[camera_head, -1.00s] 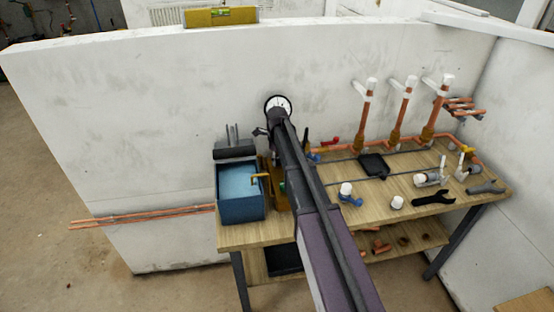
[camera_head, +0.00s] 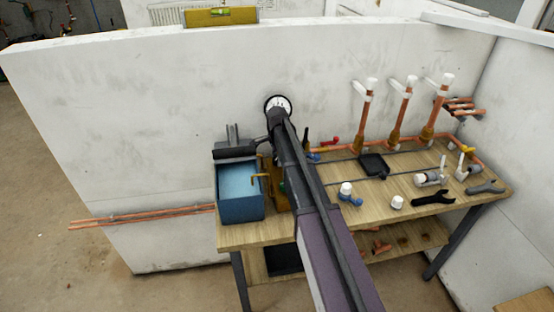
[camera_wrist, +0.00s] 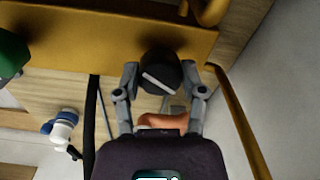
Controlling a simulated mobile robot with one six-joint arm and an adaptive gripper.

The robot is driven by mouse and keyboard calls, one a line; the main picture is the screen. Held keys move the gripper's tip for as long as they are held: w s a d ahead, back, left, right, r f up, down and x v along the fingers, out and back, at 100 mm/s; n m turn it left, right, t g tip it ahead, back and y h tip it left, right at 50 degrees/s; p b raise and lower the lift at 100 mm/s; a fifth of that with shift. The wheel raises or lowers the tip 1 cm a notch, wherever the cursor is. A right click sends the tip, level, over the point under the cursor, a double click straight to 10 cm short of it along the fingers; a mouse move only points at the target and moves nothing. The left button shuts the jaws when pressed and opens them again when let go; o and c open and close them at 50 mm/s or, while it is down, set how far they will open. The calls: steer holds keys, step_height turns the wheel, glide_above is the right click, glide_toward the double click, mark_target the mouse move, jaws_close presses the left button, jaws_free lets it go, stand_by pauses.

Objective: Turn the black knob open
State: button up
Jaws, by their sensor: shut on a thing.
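In the wrist view, the black knob (camera_wrist: 157,62) is round and dark, with a pale line slanting across its face. It stands by the edge of a yellow-brown panel (camera_wrist: 60,35). The two grey fingers of my gripper (camera_wrist: 160,78) are on either side of the knob and shut on it. In the head view my arm reaches over the bench and covers the knob and most of the gripper.
A blue box (camera_head: 240,195) stands at the bench's left. A green part (camera_wrist: 12,52) and a blue-and-white valve (camera_wrist: 62,122) lie left in the wrist view. Copper pipes (camera_head: 402,115) rise along the wall. A black wrench (camera_head: 435,199) lies at the bench's front right.

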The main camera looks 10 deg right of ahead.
steer(key=n, duration=0.6)
steer(key=shift+s+d, duration=0.1)
steer(key=shift+n, duration=0.3)
steer(key=o, duration=1.2)
steer(key=shift+c, duration=0.2)
steer(key=shift+m, duration=0.4)
